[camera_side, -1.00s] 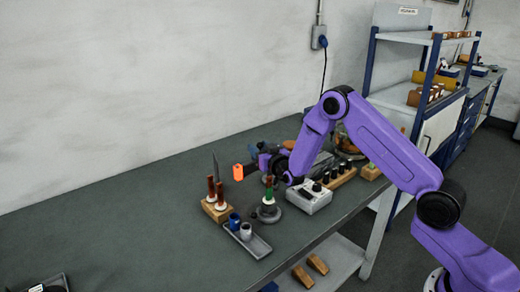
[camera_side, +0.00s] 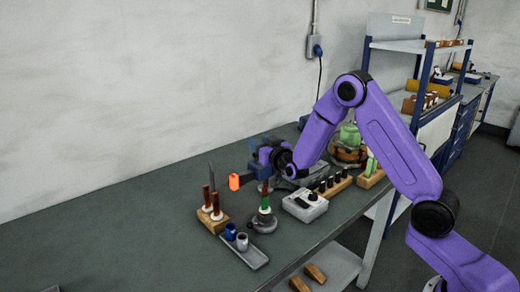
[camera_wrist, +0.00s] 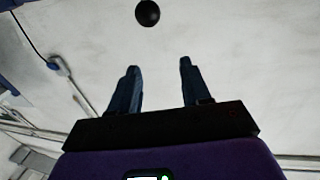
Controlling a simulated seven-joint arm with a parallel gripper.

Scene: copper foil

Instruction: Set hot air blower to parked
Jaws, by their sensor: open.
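What looks like the hot air blower has an orange tube-shaped end (camera_side: 234,182) in the side view. It lies near the back of the bench, left of my arm, with its darker body running right and partly hidden by the wrist. My gripper (camera_side: 258,150) is just above and behind it, at the end of the purple arm. In the wrist view, my gripper's two blue fingers (camera_wrist: 158,85) are apart with nothing between them. They point toward the pale wall. A dark round ball (camera_wrist: 147,13) shows beyond the fingertips. I cannot tell which object it belongs to.
A wooden block with handled tools (camera_side: 214,221), a tray with two cups (camera_side: 246,256) and a green-and-red piece on a grey round base (camera_side: 264,223) stand in front. A white control box (camera_side: 305,205) is right of them.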

